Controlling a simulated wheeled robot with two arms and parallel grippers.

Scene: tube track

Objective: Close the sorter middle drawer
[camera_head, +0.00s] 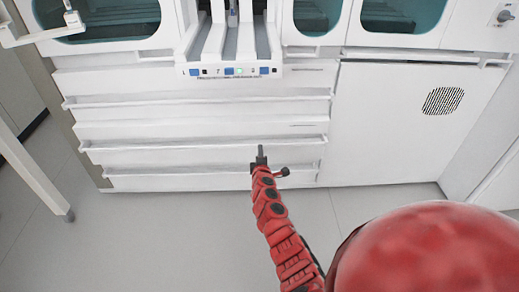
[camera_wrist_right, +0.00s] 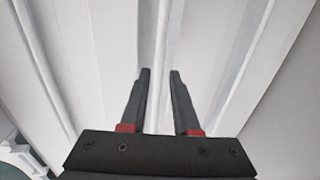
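The white sorter (camera_head: 188,82) fills the back of the head view, with long drawers stacked in its lower left part. The middle drawer (camera_head: 200,143) has a long lip handle across its front. I cannot tell clearly how far it stands out. My right gripper (camera_head: 260,150) is in front of this drawer's handle, near its right half; whether it touches is unclear. My left gripper is not in view.
An upper drawer (camera_head: 190,102) and a lower drawer (camera_head: 205,172) lie above and below. A tube track (camera_head: 235,50) juts out above. A flat panel with a round grille (camera_head: 442,101) is at right. A table leg (camera_head: 45,185) stands left. The grey floor (camera_head: 150,240) is clear.

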